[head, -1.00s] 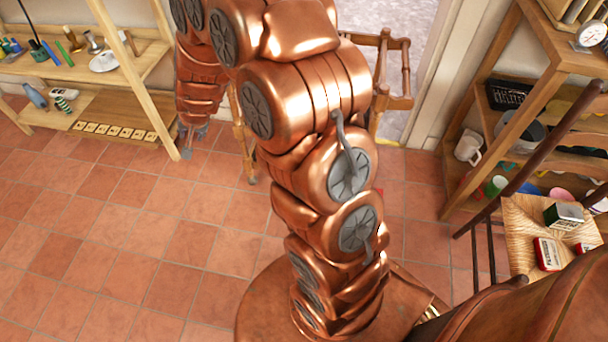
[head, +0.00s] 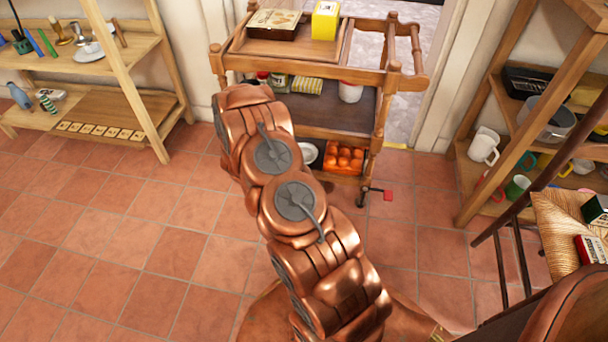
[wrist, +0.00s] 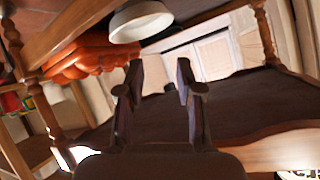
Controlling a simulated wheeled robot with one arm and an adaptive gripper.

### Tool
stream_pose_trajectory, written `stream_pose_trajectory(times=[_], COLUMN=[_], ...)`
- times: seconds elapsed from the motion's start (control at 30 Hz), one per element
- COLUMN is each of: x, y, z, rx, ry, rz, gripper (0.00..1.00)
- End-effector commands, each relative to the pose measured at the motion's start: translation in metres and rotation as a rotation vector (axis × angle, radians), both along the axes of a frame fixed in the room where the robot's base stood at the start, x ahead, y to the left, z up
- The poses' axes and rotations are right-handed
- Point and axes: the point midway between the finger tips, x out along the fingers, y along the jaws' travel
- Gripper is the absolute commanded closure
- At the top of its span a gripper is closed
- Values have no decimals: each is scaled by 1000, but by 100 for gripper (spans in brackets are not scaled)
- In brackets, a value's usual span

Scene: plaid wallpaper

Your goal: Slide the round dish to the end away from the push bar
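The push bar (head: 418,62) is at the cart's right end. In the wrist view, which looks upside down, the dish (wrist: 141,22) is at the top, beyond my fingertips and apart from them. My gripper (wrist: 158,75) is open with nothing between its fingers. It is hidden in the head view.
The middle shelf (head: 345,112) holds cans and a white tub (head: 351,91). A box and a yellow tin (head: 325,20) are on top. A red-ended pedal (head: 388,195) sticks out low at right. Shelving stands left (head: 110,104) and right; a chair is at right.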

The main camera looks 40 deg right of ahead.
Motion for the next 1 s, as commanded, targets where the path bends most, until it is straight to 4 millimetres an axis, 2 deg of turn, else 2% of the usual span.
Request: stream_pose_trajectory(times=[0.03, 0.2, 0.3, 0.77, 1.0], x=[-13, -42, -50, -53, -48], y=[-11, -36, -44, -48, -70], z=[-24, -47, -50, -51, -60], rx=[-33, -133, -165, -178, -180], ry=[11, 21, 21, 21, 18], rz=[-29, -98, -117, -125, -127], gripper=[64, 64, 64, 64, 64])
